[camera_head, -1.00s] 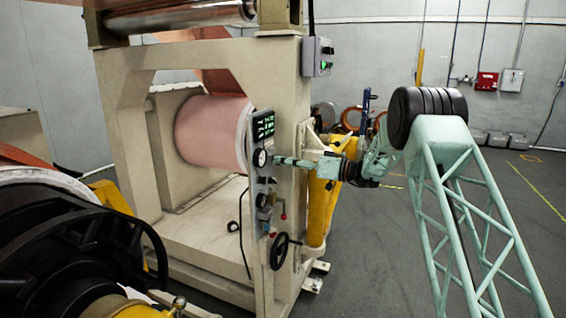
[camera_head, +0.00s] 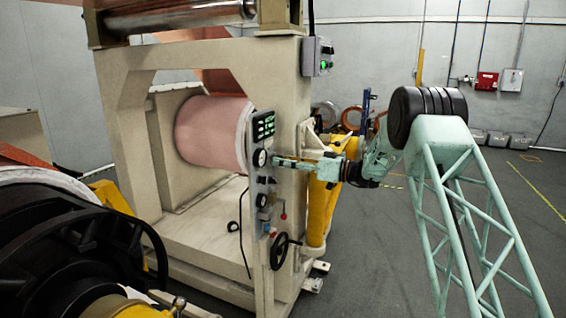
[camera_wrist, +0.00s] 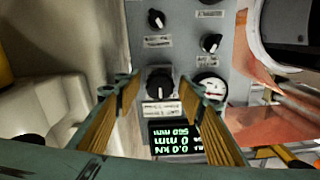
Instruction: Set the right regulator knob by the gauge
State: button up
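The control panel (camera_head: 264,190) stands upright on the cream machine frame. In the wrist view the grey panel (camera_wrist: 183,62) carries several black knobs. One black knob (camera_wrist: 160,84) shows between my fingers, beside a round white gauge (camera_wrist: 210,86). Two others, an upper knob (camera_wrist: 157,19) and a right-hand knob (camera_wrist: 211,42), sit farther up the picture. Labels are too small to read. My gripper (camera_wrist: 160,96) is open and empty, its ribbed yellow-brown pads either side of the knob, no contact visible. In the head view my gripper (camera_head: 277,161) points at the panel beside its gauge (camera_head: 259,158).
A lit green display (camera_wrist: 176,138) adjoins the knob and gauge in the wrist view. A black handwheel (camera_head: 280,250) and a red-tipped lever (camera_head: 283,216) are low on the panel. A copper roll (camera_head: 212,130) sits behind it. A yellow post (camera_head: 322,200) stands right of the panel.

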jog(key=shift+d, duration=0.15)
jog(key=v, duration=1.1)
jog(key=shift+s+d, duration=0.15)
jog(key=shift+d, duration=0.2)
dwell(0.3)
jog(key=shift+s+r, duration=0.1)
